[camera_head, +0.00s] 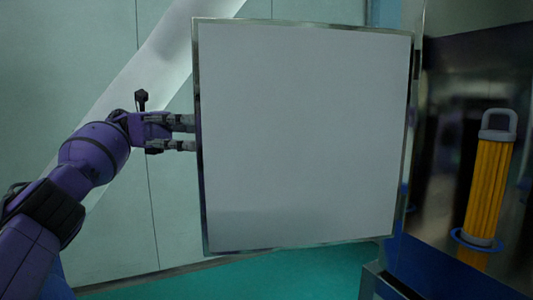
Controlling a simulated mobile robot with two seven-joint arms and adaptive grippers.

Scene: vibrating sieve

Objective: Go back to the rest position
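My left gripper (182,133) is at the left edge of a large light-grey panel (305,135) with a metal frame. Its two fingers point right and are spread apart, one above the other. The fingertips reach the frame's left edge; I cannot tell whether they touch it or pass behind it. I see nothing between the fingers. My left arm is stretched out from the lower left. My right gripper is not in view.
The panel looks like an open door, hinged at a dark cabinet (455,100) on the right. In front of the cabinet's dark interior stands a yellow ribbed cylinder (486,185) with a grey handle. A pale wall (60,60) is behind. Green floor (310,275) shows below the panel.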

